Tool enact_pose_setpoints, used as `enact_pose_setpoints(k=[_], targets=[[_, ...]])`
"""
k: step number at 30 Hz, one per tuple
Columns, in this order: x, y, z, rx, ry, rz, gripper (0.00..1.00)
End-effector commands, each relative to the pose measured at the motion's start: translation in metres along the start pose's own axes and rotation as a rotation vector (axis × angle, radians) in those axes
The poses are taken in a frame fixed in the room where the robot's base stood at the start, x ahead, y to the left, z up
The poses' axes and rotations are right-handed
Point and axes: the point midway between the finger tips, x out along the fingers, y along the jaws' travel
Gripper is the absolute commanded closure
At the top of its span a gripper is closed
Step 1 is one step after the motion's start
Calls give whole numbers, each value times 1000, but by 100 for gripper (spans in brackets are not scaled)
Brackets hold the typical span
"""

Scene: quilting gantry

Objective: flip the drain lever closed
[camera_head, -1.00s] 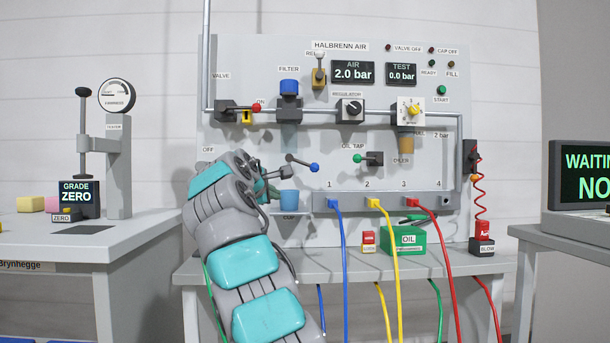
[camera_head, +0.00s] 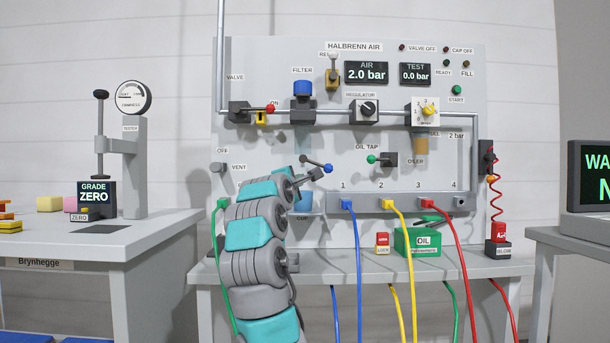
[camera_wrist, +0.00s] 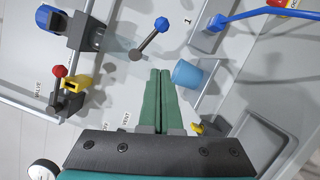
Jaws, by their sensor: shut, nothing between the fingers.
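The drain lever (camera_head: 317,164) is a dark arm with a blue ball at its end, on the panel below the filter. The ball points right and slightly down from the pivot. In the wrist view the lever (camera_wrist: 149,39) lies just beyond my fingertips. My gripper (camera_wrist: 160,72) is shut and empty, its green fingers side by side, with its tips between the lever's pivot and the blue cup (camera_wrist: 187,73). I see a gap between tips and lever, but depth is hard to judge. In the head view my arm covers most of the gripper and part of the cup (camera_head: 304,199).
The filter (camera_head: 303,88) and the red-knobbed valve (camera_head: 240,112) are above. The vent knob (camera_head: 218,168) is left of my arm, with a green hose below it. The blue hose (camera_head: 351,235) hangs from port 1. The oil tap (camera_head: 388,159) is to the right.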

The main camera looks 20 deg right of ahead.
Motion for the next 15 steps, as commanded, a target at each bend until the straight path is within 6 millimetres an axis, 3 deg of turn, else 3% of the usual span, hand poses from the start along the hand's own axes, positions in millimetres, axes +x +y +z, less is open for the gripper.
enact_pose_setpoints(k=[6,15], targets=[[42,2,0,-5,-1,-5,100],[85,3,1,-1,1,-2,100]])
